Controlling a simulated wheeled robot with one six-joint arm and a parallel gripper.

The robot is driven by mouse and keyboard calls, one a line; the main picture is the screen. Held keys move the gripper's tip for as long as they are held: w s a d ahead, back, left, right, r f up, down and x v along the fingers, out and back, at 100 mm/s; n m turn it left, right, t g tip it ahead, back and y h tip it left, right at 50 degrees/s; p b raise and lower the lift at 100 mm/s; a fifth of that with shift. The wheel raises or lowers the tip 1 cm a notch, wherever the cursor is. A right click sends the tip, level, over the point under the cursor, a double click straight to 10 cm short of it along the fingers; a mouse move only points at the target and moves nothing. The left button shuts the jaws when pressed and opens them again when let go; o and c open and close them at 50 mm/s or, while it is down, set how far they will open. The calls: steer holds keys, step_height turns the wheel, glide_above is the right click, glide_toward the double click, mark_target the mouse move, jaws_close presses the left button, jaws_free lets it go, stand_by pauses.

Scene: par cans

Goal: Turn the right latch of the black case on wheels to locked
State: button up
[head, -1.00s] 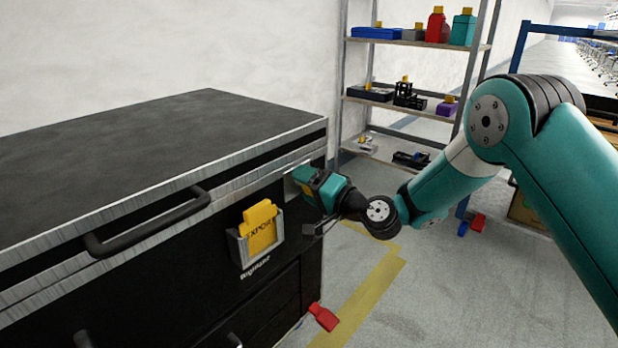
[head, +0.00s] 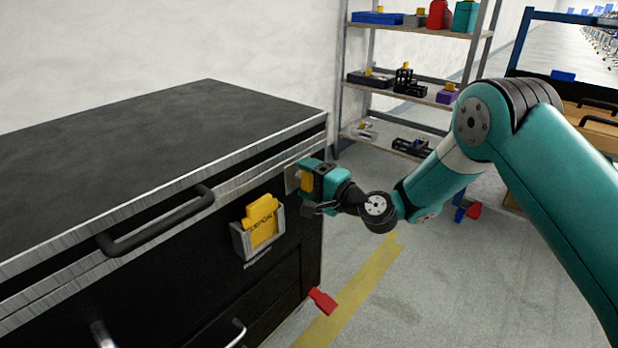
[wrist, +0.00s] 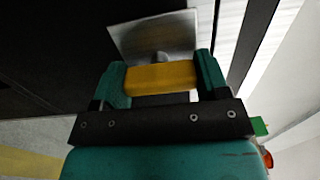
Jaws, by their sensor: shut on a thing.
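The black case (head: 100,150) fills the left of the head view, with a metal-edged lid. Its right latch has a metal plate (head: 291,178) near the front's right corner; the plate also shows in the wrist view (wrist: 155,35). My gripper (head: 304,178) is at this latch, shut on its yellow handle (wrist: 160,76). In the wrist view, the handle lies across between my two teal fingers, just in front of the plate. My fingers hide part of the latch in the head view, and I cannot read whether it is locked.
A black bar handle (head: 155,222) and a holder with a yellow card (head: 262,222) are on the case front, left of my gripper. A red piece (head: 322,300) sticks out low at the case's corner.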

steer(key=shift+s, duration=0.1)
steer(key=o, duration=0.9)
steer(key=shift+o, duration=0.2)
steer(key=b+v, duration=1.4)
steer(key=v, duration=0.3)
steer(key=shift+s+d, duration=0.15)
